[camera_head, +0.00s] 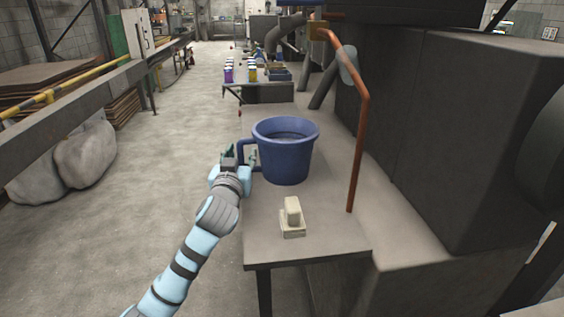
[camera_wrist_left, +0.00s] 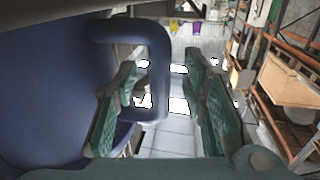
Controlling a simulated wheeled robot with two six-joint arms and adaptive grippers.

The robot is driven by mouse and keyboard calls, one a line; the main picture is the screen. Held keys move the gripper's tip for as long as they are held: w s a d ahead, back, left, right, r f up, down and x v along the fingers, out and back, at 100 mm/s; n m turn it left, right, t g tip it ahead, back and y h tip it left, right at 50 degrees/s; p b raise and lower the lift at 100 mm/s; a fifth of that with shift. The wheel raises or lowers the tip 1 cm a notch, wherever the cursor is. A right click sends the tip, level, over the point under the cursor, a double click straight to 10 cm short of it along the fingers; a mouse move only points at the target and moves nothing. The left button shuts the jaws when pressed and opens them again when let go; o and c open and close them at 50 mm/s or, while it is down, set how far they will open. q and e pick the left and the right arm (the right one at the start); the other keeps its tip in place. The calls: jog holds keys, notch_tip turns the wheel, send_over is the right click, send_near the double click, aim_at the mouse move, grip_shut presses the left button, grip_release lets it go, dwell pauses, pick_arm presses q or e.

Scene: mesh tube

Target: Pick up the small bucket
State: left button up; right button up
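The small blue bucket (camera_head: 288,160) stands upright on the grey table, with its handle (camera_head: 247,154) on its left side. In the left wrist view the bucket's wall (camera_wrist_left: 45,85) fills the left side, and its handle (camera_wrist_left: 158,75) reaches between the green finger pads. My left gripper (camera_head: 240,158) is at the handle, left of the bucket. In the left wrist view the left gripper (camera_wrist_left: 165,105) has its fingers spread on either side of the handle, with a gap at least on the right. My right gripper is not in view.
The table (camera_head: 265,245) carries a cream block on a base (camera_head: 292,218) in front of the bucket. A copper-coloured pipe (camera_head: 358,150) rises at the right, beside a large dark machine (camera_head: 470,130). Several coloured cans (camera_head: 250,73) stand farther back.

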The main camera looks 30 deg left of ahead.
pick_arm(q)
jog(key=shift+w, duration=0.2)
jog(key=shift+s+r, duration=0.1)
jog(key=shift+s, duration=0.05)
jog(key=shift+c, duration=0.8)
grip_shut()
jog(key=shift+r, duration=0.1)
